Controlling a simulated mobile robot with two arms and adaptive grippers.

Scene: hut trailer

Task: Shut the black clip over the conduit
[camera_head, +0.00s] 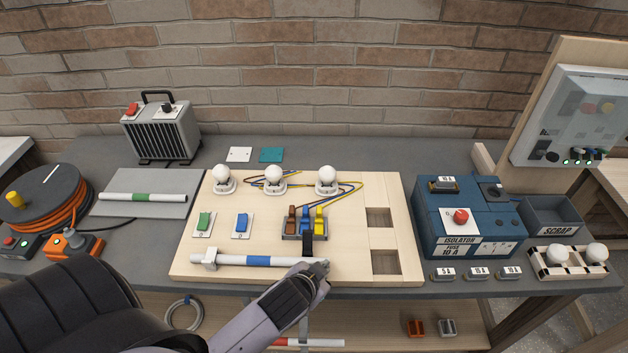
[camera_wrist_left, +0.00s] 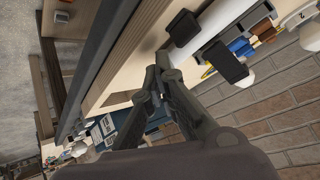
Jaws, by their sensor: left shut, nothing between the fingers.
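The white conduit (camera_head: 228,260) with a blue band lies along the front of the wooden board. A white clip (camera_head: 210,258) is at its left end. The black clip (camera_head: 307,243) is near its right end; its dark flap stands up behind the conduit. In the left wrist view the black flap (camera_wrist_left: 225,60) and another black part (camera_wrist_left: 183,27) lie on opposite sides of the conduit (camera_wrist_left: 203,30), so the clip looks open. My left gripper (camera_head: 320,268) is shut and empty at the conduit's right end, partly hiding the clip's lower part. My right gripper is not in view.
Lever connectors (camera_head: 305,222) with wires sit just behind the clip. Three white bulbs (camera_head: 275,175) stand further back. Square openings (camera_head: 384,262) lie right of the clip. A blue isolator box (camera_head: 440,240) stands right of the board (camera_head: 350,275).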

